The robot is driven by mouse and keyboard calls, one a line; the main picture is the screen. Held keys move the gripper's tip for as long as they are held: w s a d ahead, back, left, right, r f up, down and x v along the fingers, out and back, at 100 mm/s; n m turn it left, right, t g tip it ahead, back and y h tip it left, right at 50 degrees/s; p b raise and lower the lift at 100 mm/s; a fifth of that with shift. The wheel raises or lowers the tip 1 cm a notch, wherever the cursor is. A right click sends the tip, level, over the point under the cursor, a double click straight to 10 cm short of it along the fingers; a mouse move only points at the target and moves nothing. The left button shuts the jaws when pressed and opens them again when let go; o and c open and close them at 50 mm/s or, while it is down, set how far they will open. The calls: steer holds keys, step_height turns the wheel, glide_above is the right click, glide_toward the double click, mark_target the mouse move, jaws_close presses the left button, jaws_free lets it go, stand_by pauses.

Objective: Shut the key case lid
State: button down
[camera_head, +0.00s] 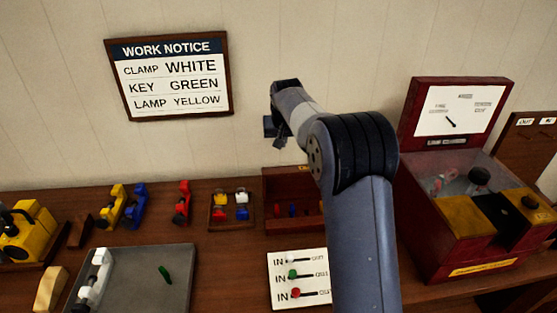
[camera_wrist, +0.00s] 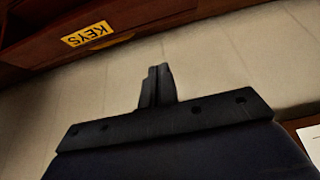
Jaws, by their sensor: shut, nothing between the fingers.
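The key case (camera_head: 285,184) is a dark red box at the back of the bench, partly hidden by my arm in the head view. Small red and blue pieces show in it, below an upright dark red panel that looks like its raised lid. In the wrist view a dark red-brown panel (camera_wrist: 150,22) at the top left bears a yellow KEYS label (camera_wrist: 87,34), seen upside down. My gripper (camera_head: 276,128) is raised above and behind the case, near the wall. In the wrist view its fingers (camera_wrist: 158,72) are together, empty and apart from the panel.
A grey tray (camera_head: 150,300) with a green piece (camera_head: 165,274) lies front left. A white IN/OUT switch panel (camera_head: 285,268) stands in front of the case. A large red box (camera_head: 430,225) with a raised lid stands right. A work notice (camera_head: 172,75) hangs on the wall.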

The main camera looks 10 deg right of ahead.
step_height(320, 180, down, 8)
steer(key=p, duration=0.3)
steer(key=shift+w+a, duration=0.15)
steer(key=shift+w, duration=0.3)
steer(key=shift+s+b, duration=0.15)
steer(key=shift+b, duration=0.2)
stand_by(0.4)
steer(key=shift+t+b, duration=0.3)
steer(key=shift+b, duration=0.1)
